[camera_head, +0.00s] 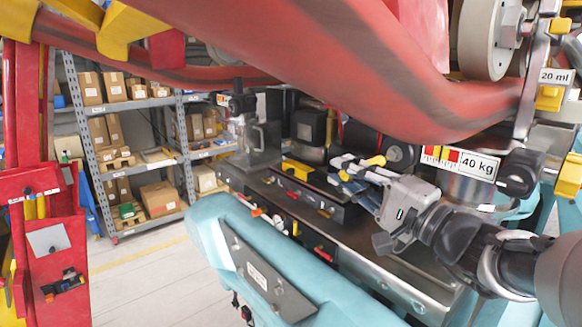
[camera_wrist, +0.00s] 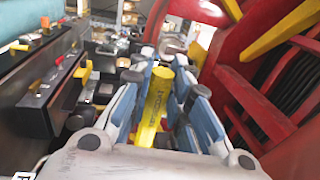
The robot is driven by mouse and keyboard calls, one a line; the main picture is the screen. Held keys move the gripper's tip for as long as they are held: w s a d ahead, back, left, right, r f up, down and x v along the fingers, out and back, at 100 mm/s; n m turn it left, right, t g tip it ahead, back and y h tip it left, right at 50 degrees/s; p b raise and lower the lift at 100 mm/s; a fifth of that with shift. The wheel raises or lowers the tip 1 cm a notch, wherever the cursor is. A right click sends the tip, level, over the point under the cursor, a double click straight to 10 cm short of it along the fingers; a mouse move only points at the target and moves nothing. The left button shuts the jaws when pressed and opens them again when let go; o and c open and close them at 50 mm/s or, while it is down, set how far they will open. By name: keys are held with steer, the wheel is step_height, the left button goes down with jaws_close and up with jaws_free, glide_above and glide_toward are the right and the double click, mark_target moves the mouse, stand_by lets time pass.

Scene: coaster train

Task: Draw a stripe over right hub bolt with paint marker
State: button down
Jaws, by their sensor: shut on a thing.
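My gripper (camera_head: 345,172) is shut on a yellow paint marker (camera_wrist: 155,105). The marker lies lengthwise between the blue finger pads in the wrist view, with dark lettering on its side. In the head view, a short yellow end of the marker (camera_head: 375,160) shows at the gripper. A pale wheel (camera_head: 481,38) with a grey hub bolt (camera_head: 510,24) is at the top right of the head view, well above and right of my gripper. I cannot tell whether it is the right hub bolt. The marker's tip is not clear.
A thick red tube (camera_head: 400,65) crosses overhead, between my gripper and the wheel in the picture. A dark workbench (camera_head: 365,240) with several small tools lies below. A teal padded body (camera_head: 225,230) is in front. Shelves with boxes (camera_head: 150,200) stand behind at left.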

steer(key=shift+d, duration=0.15)
steer(key=shift+w+d, duration=0.15)
stand_by(0.4)
steer(key=shift+w+d+f+b, duration=0.1)
steer(key=shift+w+d+b, duration=0.2)
steer(key=shift+d+b, duration=0.15)
steer(key=shift+s+b, duration=0.1)
steer(key=shift+b, duration=0.45)
steer(key=shift+w+d, duration=0.2)
stand_by(1.3)
steer(key=shift+w+a+b, duration=0.2)
steer(key=shift+w+b, duration=0.1)
steer(key=shift+b, duration=0.15)
